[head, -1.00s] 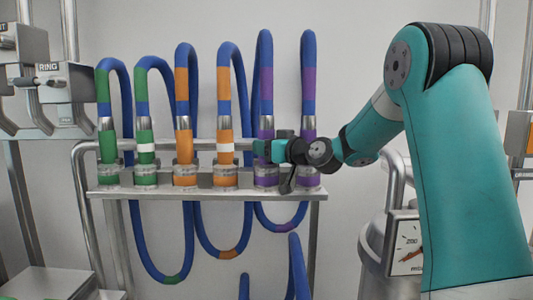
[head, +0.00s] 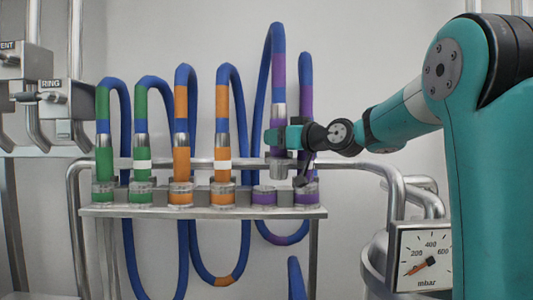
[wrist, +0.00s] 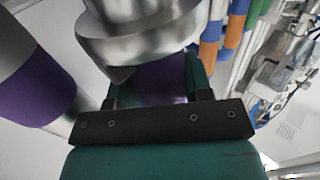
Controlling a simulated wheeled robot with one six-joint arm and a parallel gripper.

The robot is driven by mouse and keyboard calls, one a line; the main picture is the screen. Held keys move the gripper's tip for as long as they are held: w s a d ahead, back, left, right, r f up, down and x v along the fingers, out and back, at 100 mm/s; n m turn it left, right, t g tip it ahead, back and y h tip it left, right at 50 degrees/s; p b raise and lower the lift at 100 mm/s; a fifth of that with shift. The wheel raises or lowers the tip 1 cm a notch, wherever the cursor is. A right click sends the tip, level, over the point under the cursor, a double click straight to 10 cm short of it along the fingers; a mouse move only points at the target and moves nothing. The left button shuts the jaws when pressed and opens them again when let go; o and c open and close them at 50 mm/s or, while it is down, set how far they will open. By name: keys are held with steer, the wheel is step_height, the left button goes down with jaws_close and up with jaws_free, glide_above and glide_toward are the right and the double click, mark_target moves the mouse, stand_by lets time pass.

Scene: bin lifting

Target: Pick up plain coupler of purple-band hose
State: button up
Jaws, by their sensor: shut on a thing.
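My gripper (head: 277,138) is shut on the left purple-band coupler (head: 280,154) and holds it upright, its metal end above the left purple socket (head: 264,196). I see no white band on this coupler, though the jaws cover part of it. Its blue hose (head: 277,38) loops higher than the others. The wrist view shows the coupler's metal end (wrist: 140,35) and the purple sleeve (wrist: 160,82) between the jaws. The other purple-band coupler (head: 306,170) stands in the right socket, partly behind my gripper; whether it has a white band is hidden.
Green couplers (head: 104,158) and orange couplers (head: 181,160) stand in the rack (head: 150,212) to the left; one of each has a white band. A pressure gauge (head: 424,256) on a metal vessel stands at the right. Boxes (head: 66,98) hang at the far left.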

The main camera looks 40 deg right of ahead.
steer(key=s+d+b, duration=0.2)
steer(key=s+b, duration=0.2)
steer(key=s, duration=0.8)
steer(key=shift+s+d, duration=0.2)
steer(key=shift+s, duration=0.2)
